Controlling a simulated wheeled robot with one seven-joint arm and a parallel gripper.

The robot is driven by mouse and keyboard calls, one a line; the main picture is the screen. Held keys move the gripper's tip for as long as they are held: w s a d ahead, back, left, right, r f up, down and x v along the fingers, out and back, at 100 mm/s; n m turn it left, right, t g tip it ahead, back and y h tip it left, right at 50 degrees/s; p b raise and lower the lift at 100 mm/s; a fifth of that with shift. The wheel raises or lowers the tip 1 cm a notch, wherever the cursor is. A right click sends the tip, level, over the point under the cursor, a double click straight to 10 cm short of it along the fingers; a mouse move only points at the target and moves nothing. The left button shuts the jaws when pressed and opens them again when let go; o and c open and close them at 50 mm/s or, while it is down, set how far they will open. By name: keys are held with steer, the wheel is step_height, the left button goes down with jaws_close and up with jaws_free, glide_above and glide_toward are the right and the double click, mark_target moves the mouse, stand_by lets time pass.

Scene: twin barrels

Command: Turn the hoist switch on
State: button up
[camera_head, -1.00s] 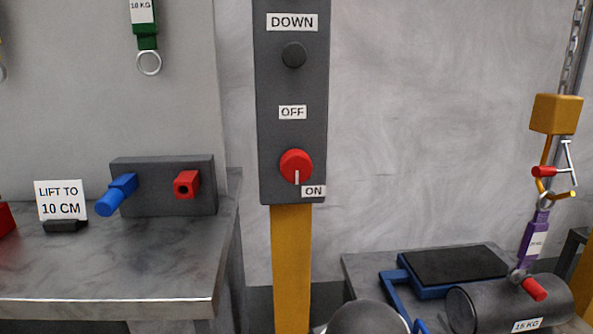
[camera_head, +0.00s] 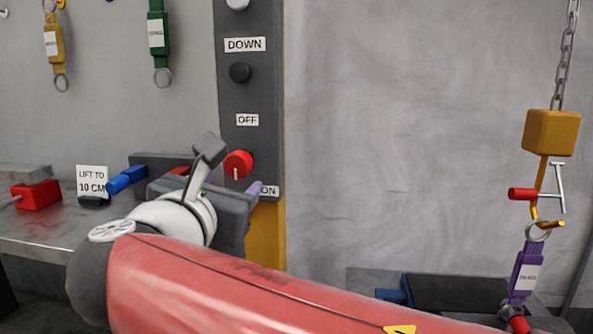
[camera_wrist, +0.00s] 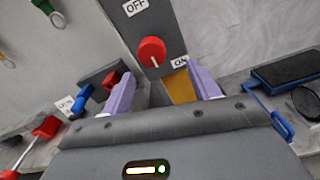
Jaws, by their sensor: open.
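The hoist switch is a red round knob (camera_head: 238,163) low on a dark grey control panel (camera_head: 252,90). Its white pointer line points downward. The OFF label (camera_head: 247,120) is above the knob and the ON label (camera_head: 269,191) is at its lower right, partly covered by my gripper. My gripper (camera_head: 254,189) is in front of the panel's lower end; one purple finger shows there. In the wrist view, the two purple fingers of my gripper (camera_wrist: 158,70) are spread and empty. The red knob (camera_wrist: 151,51) is ahead, between and beyond the fingertips, apart from them.
A black button (camera_head: 240,73) sits higher on the panel under the DOWN label. A bench (camera_head: 40,240) at left holds a sign and a block with blue and red pegs. At right hang a chain, yellow block (camera_head: 551,133), hook and purple scale (camera_head: 526,270). Wall between is bare.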

mark_target(235, 167)
steer(key=shift+n, duration=0.4)
steer(key=w, duration=0.5)
steer(key=w+p, duration=0.1)
steer(key=w, duration=0.1)
steer(key=shift+w+a+r, duration=0.2)
steer(key=shift+r, duration=0.2)
steer(key=shift+c, duration=0.4)
steer(key=c, duration=0.9)
